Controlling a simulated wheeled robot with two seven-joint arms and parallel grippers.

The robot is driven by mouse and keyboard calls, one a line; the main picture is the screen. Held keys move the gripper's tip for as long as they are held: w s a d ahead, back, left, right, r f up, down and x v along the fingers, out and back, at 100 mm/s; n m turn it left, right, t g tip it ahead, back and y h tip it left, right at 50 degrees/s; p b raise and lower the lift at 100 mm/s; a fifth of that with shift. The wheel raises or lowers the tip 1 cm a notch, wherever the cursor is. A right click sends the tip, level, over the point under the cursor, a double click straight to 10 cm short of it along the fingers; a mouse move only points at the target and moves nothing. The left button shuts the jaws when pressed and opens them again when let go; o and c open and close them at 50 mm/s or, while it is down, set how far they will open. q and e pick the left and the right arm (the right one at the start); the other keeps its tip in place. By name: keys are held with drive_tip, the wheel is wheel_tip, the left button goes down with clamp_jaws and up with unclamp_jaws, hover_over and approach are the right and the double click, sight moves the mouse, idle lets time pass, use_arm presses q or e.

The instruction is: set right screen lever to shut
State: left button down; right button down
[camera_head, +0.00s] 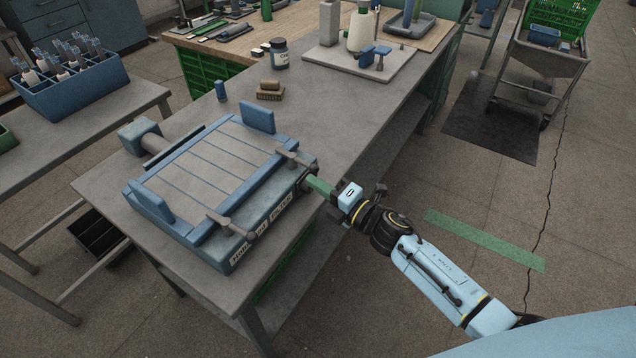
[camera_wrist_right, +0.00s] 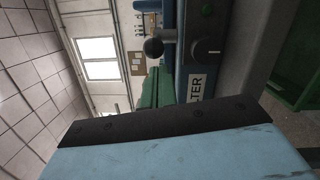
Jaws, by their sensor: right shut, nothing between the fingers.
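A blue machine (camera_head: 205,185) with a slatted grey top sits on the grey table. On its front edge are two grey levers with round knobs: the left lever (camera_head: 230,227) and the right lever (camera_head: 294,158). My right gripper (camera_head: 310,180) has green fingers, shut and empty, at the machine's front right corner, just below the right lever. In the right wrist view, a dark lever knob (camera_wrist_right: 153,47) shows beyond the green fingers (camera_wrist_right: 157,88), beside a label ending in "LTER". I cannot tell whether the fingers touch the machine. My left gripper is out of view.
Upright blue plates stand on the machine's top. A blue bottle (camera_head: 220,91), a brown block (camera_head: 270,90) and a jar (camera_head: 279,54) stand behind it on the table. A blue rack of tubes (camera_head: 72,85) is on the left table.

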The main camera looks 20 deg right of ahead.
drive_tip(key=shift+d, duration=0.1)
drive_tip(key=shift+w+d+r, duration=0.25)
drive_tip(key=shift+w+d, duration=0.3)
drive_tip(key=shift+d, duration=0.3)
drive_tip(key=s+d+f, duration=0.1)
drive_tip(key=s+d, duration=0.1)
drive_tip(key=s, duration=0.9)
drive_tip(key=shift+s+d+f, duration=0.25)
drive_tip(key=shift+d, duration=0.05)
